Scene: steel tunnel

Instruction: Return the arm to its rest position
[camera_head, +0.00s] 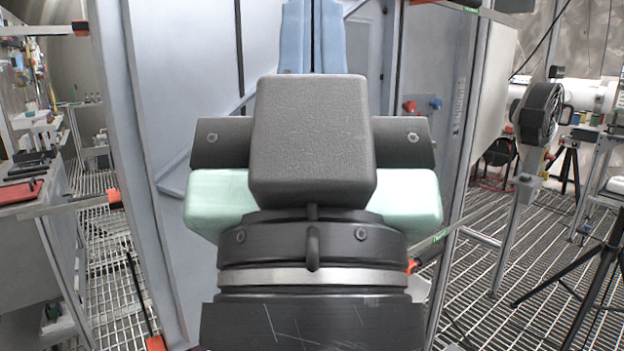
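My gripper (313,140) fills the middle of the head view, seen from behind at the end of my arm. Its dark grey housing and the black wrist with a silver ring stand in front of the camera. A pale mint-green piece shows on both sides behind the housing; I cannot tell whether it is part of my gripper. The fingertips are hidden, so I cannot tell whether it is open or shut, or whether it holds anything.
Large grey metal panels (190,90) stand close behind my gripper. A round black fan-like device (540,115) on a stand and a black tripod (600,270) are at the right. Open grating floor (480,290) shows on both sides.

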